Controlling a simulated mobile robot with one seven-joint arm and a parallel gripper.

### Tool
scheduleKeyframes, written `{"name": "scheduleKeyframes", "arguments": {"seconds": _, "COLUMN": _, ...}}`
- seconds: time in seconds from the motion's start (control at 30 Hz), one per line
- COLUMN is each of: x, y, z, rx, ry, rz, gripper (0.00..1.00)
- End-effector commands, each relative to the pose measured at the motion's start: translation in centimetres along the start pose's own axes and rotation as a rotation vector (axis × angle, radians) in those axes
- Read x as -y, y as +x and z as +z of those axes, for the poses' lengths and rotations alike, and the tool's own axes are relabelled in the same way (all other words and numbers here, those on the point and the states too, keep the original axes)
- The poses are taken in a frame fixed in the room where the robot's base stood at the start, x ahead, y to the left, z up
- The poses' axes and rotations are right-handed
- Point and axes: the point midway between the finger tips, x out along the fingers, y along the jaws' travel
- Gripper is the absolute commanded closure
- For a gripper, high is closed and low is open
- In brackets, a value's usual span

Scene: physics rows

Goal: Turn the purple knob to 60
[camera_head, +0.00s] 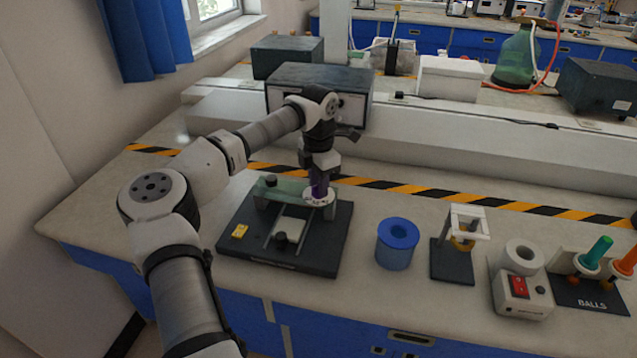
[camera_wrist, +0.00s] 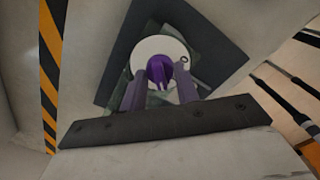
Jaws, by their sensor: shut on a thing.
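The purple knob (camera_wrist: 159,72) sits at the middle of a white round dial (camera_wrist: 178,47) in the wrist view. In the head view a bit of the purple knob (camera_head: 319,190) shows under my gripper, above the white dial (camera_head: 320,198). The dial is on the right part of a dark-based apparatus (camera_head: 305,258). My gripper (camera_head: 319,178) points down over the dial. In the wrist view its two fingers (camera_wrist: 160,85) are on either side of the knob, shut on it. The dial's numbers and the knob's pointer are too small or hidden to read.
A blue cylinder (camera_head: 397,243) stands to the right of the apparatus, then a small stand (camera_head: 455,258), a white device with a red switch (camera_head: 521,290) and a ball rack (camera_head: 590,293). A grey box (camera_head: 285,92) and a striped tape line (camera_head: 400,187) lie behind.

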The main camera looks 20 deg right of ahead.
Motion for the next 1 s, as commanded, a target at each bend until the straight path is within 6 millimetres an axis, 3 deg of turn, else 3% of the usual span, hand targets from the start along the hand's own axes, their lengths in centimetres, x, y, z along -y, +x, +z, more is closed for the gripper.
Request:
{"name": "scheduleKeyframes", "arguments": {"seconds": 0.47, "x": -0.04, "y": -0.14, "z": 0.09, "rx": 0.003, "ry": 0.018, "rz": 0.002, "gripper": 0.92}}
{"name": "scheduleKeyframes", "arguments": {"seconds": 0.5, "x": -0.04, "y": -0.14, "z": 0.09, "rx": 0.003, "ry": 0.018, "rz": 0.002, "gripper": 0.68}}
{"name": "scheduleKeyframes", "arguments": {"seconds": 0.67, "x": -0.02, "y": -0.1, "z": 0.06, "rx": 0.002, "ry": 0.018, "rz": 0.002, "gripper": 0.47}}
{"name": "scheduleKeyframes", "arguments": {"seconds": 1.0, "x": -0.04, "y": -0.34, "z": 0.03, "rx": 0.001, "ry": 0.017, "rz": 0.002, "gripper": 0.47}}
